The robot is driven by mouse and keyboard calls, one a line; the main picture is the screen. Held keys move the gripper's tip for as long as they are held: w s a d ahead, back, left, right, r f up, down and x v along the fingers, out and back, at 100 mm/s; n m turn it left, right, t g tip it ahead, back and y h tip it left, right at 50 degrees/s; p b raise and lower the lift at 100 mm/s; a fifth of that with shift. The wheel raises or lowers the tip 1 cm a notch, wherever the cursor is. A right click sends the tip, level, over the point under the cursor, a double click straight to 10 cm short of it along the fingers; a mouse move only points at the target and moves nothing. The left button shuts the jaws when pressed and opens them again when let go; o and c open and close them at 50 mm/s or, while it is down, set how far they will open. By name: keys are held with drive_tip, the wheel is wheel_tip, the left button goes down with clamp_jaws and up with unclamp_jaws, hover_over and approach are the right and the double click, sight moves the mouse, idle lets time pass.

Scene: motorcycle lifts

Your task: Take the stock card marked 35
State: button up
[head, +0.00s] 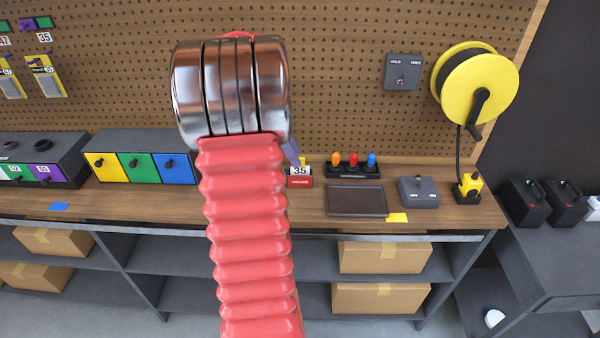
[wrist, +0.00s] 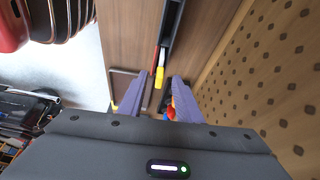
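A small card marked 35 (head: 299,171) stands upright in a red holder on the wooden bench, with a yellow part at its top. In the head view my gripper (head: 291,151) is mostly hidden behind my red arm, with a purple finger showing just above and left of the card. In the wrist view both purple fingers of my gripper (wrist: 161,77) are apart. A yellow piece (wrist: 160,76) with a red strip above it appears between the fingertips. I cannot tell whether the fingers touch it.
Three coloured lamps (head: 353,164), a dark tray (head: 357,201) and a grey switch box (head: 418,192) stand right of the card. Drawers (head: 140,166) stand at left. The pegboard (head: 360,110) rises behind. Another 35 label (head: 43,38) hangs at upper left. Some bench front is clear.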

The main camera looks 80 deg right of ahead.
sight(300, 171)
drive_tip(key=x, duration=0.3)
drive_tip(key=shift+f, duration=0.2)
idle(0.3)
clamp_jaws()
